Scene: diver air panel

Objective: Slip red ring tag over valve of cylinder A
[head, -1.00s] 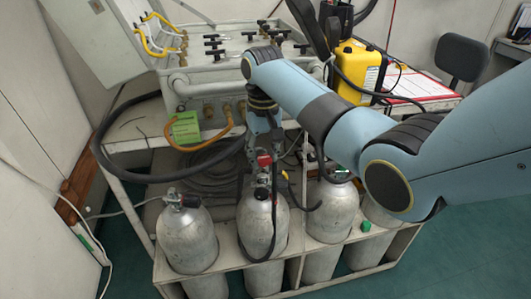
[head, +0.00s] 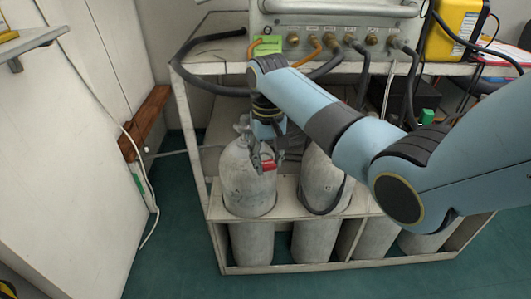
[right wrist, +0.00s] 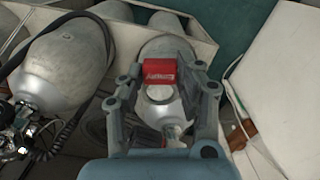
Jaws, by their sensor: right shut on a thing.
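My right gripper (head: 268,158) is shut on the red ring tag (head: 269,165) and holds it by the leftmost cylinder (head: 249,188), near its top. In the right wrist view, the tag (right wrist: 160,72) sits between the fingertips, with its pale ring (right wrist: 160,94) in front of the grey cylinder (right wrist: 164,49). That cylinder's valve (right wrist: 174,130) shows below the ring, between the fingers. The ring looks apart from the valve, but the depth is hard to judge. No letter is readable on this cylinder. My left gripper is out of view.
A second cylinder (head: 322,177) with a black hose stands to the right in the white rack (head: 290,267). The bench and panel (head: 335,25) with hoses are behind. A wall panel stands on the left, with green floor (head: 183,215) clear between it and the rack.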

